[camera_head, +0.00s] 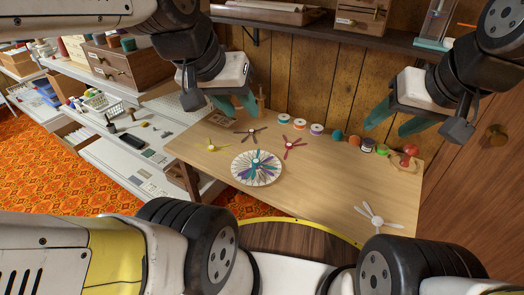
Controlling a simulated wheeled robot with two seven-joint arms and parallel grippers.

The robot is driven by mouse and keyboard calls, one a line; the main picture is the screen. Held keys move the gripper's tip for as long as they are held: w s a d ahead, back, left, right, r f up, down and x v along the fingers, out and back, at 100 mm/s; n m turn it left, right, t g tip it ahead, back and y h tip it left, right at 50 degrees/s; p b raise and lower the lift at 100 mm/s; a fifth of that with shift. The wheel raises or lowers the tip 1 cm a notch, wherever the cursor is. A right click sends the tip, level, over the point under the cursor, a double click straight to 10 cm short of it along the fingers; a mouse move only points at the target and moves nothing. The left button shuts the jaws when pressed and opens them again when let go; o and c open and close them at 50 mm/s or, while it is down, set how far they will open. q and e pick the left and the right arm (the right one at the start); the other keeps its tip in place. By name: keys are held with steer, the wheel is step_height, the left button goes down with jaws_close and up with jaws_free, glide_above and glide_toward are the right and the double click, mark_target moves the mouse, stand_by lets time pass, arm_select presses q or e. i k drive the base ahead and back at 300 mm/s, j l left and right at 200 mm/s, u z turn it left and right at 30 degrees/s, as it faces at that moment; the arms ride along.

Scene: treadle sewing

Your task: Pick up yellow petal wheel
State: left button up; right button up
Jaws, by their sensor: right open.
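The yellow petal wheel (216,147) lies flat on the light wooden table, near its left edge. My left gripper (238,107) hangs above the back left of the table, above and apart from the yellow wheel. Its teal fingers point down, and I cannot tell how far apart they are. My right gripper (392,122) is open and empty above the back right of the table, far from the yellow wheel.
A dark petal wheel (251,134) and a red one (291,146) lie near the yellow wheel. A round patterned disc (241,174) carries a teal wheel. A white wheel (375,217) lies front right. Several spools (316,129) line the back edge. The table's centre (325,175) is clear.

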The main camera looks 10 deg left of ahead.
mark_target(211, 147)
steer(key=i+j+u, duration=0.1)
steer(key=j+u, duration=0.25)
steer(key=i+j+u, duration=0.15)
steer(key=j+u, duration=0.2)
steer(key=i+j+u, duration=0.2)
steer(key=u, duration=0.15)
